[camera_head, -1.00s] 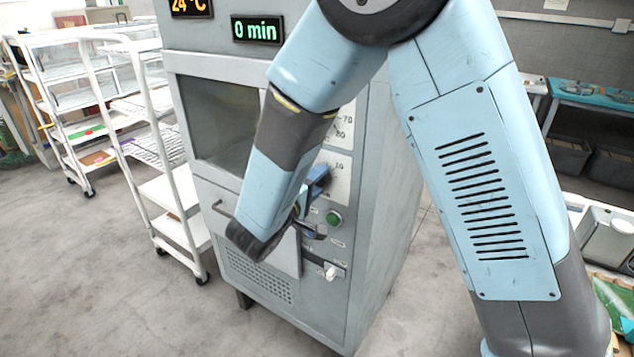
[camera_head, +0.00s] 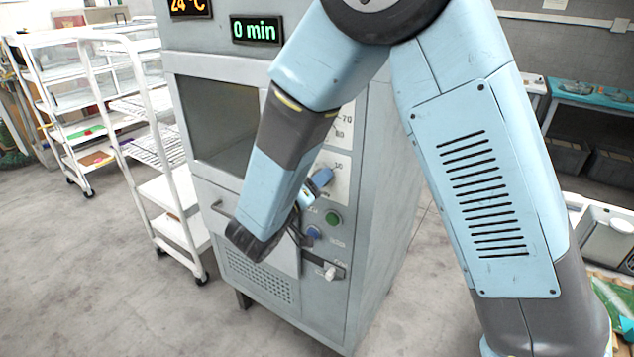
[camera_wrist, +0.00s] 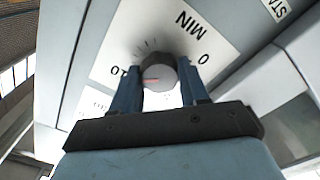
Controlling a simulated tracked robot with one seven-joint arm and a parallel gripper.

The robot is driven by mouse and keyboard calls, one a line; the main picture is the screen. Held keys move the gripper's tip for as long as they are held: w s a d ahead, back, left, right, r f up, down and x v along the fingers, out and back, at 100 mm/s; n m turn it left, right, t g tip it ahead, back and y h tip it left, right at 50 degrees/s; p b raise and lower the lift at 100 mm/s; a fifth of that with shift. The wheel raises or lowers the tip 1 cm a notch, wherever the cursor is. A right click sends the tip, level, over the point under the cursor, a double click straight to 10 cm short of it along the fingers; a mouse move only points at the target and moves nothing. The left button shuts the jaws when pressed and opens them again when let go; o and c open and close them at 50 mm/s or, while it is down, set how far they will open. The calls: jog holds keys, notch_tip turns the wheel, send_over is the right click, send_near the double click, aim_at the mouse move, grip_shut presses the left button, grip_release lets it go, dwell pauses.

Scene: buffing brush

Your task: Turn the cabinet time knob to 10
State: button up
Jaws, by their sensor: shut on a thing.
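The grey time knob (camera_wrist: 161,72) sits on a white dial plate (camera_wrist: 120,42) marked MIN, with 0 at the right and a partly covered number at the left, in the wrist view. My gripper (camera_wrist: 160,85) has its two blue fingers on either side of the knob, shut on it. A short reddish line on the knob lies nearly across the picture. In the head view the cabinet (camera_head: 370,220) has a green display (camera_head: 256,30) reading 0 min. There my gripper (camera_head: 314,186) is at the dial panel, and the knob cannot be made out.
A green button (camera_head: 333,218), a blue button (camera_head: 313,233) and a white switch (camera_head: 331,272) lie below the dial on the cabinet front. A door handle (camera_head: 222,209) is to the left. White rack shelves (camera_head: 160,150) stand left of the cabinet.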

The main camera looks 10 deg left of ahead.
jog(key=shift+a, duration=0.15)
jog(key=o, duration=1)
jog(key=shift+o, duration=0.2)
jog(key=v, duration=1.3)
jog(key=shift+s, duration=0.35)
